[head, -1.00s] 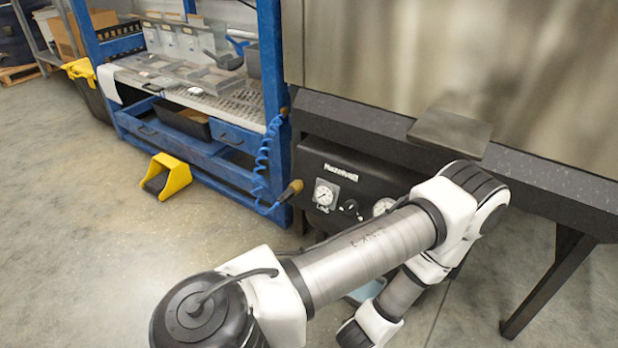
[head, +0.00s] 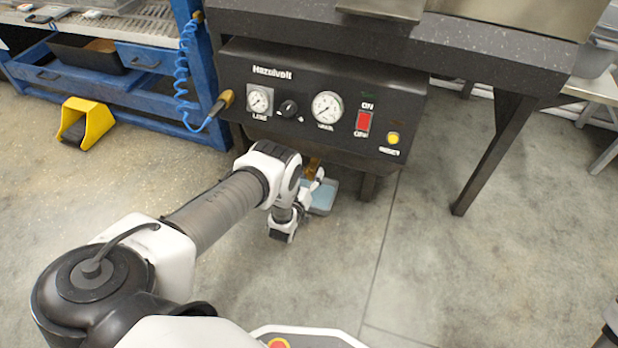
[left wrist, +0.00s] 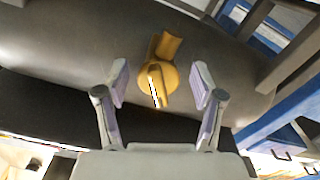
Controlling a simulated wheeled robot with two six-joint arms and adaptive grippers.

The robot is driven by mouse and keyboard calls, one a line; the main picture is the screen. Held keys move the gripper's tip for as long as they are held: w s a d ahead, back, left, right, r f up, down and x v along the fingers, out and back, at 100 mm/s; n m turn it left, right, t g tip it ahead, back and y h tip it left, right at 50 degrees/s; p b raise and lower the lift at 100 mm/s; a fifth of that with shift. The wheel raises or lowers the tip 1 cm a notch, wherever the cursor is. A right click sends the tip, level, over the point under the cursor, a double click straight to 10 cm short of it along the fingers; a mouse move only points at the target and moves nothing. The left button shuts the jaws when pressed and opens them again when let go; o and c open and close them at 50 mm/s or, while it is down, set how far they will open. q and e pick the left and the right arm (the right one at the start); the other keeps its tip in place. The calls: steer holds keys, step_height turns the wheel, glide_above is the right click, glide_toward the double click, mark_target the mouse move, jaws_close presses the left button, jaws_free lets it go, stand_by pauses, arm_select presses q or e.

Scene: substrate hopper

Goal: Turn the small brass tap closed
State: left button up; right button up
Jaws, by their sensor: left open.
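The small brass tap (left wrist: 157,82) shows in the middle of the left wrist view, on the dark underside of the machine. Its round body carries a lever handle with a white line along it. My left gripper (left wrist: 160,85) is open, with one finger on each side of the tap and a visible gap on both sides. In the head view my left gripper (head: 315,186) is low under the control panel, and only a bit of the brass tap (head: 312,164) shows above it. My right gripper is not in view.
The black control panel (head: 310,102) with gauges, a knob and a red switch hangs above the gripper. A dark table leg (head: 495,155) stands to the right. Open floor lies in front.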

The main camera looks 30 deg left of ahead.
arm_select(q)
steer(key=shift+w+r, duration=0.1)
steer(key=shift+w, duration=0.15)
steer(key=c, duration=1.2)
steer(key=shift+o, duration=0.2)
steer(key=shift+m, duration=0.4)
steer(key=shift+m+p, duration=0.35)
steer(key=shift+m, duration=2.45)
steer(key=o, duration=1.2)
steer(key=shift+c, duration=0.2)
